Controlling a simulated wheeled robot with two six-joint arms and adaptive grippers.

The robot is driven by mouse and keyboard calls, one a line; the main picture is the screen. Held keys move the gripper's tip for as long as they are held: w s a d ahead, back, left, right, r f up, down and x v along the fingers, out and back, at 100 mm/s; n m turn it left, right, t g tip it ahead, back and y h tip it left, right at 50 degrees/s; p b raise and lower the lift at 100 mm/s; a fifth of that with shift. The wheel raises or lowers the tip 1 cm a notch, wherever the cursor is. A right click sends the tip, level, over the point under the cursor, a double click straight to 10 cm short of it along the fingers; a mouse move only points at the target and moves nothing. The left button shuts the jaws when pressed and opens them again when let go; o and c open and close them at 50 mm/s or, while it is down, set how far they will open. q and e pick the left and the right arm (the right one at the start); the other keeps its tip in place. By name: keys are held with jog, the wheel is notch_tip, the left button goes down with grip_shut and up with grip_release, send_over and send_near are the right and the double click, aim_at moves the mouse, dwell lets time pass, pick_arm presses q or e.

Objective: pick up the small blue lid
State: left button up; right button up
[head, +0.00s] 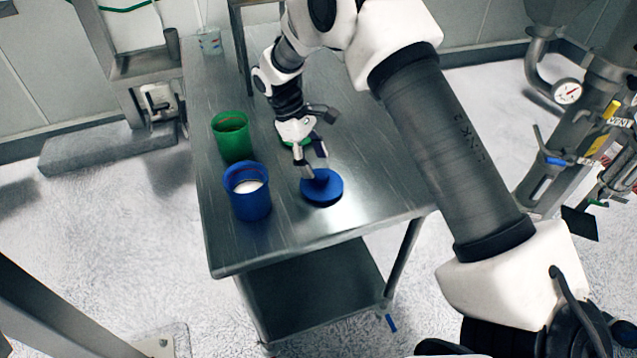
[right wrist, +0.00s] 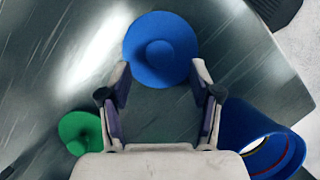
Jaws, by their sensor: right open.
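The small blue lid (head: 322,189) lies flat on the steel table, to the right of the blue container. In the right wrist view the lid (right wrist: 161,50) shows as a round disc with a raised knob at its middle. My right gripper (head: 313,172) is open just above the lid, with its fingertips near the knob. In the right wrist view the open fingers (right wrist: 160,78) stand to either side below the knob, with nothing held between them. Whether they touch the lid I cannot tell. My left gripper is not in view.
A blue container (head: 248,203) with white contents stands left of the lid on the steel table (head: 245,257). A green container (head: 232,146) stands behind it. A green lid (right wrist: 80,132) lies partly hidden behind my gripper in the head view. The table's front right is clear.

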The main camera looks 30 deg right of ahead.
aim_at(321, 175)
jog(key=x, duration=0.2)
jog(key=p+x, duration=0.1)
jog(key=x, duration=0.1)
jog(key=shift+s+d+r, duration=0.1)
jog(key=shift+s+d, duration=0.05)
jog(key=shift+s, duration=0.1)
jog(key=shift+s+f, duration=0.1)
jog(key=shift+f, duration=0.3)
jog(key=c, duration=0.5)
grip_shut()
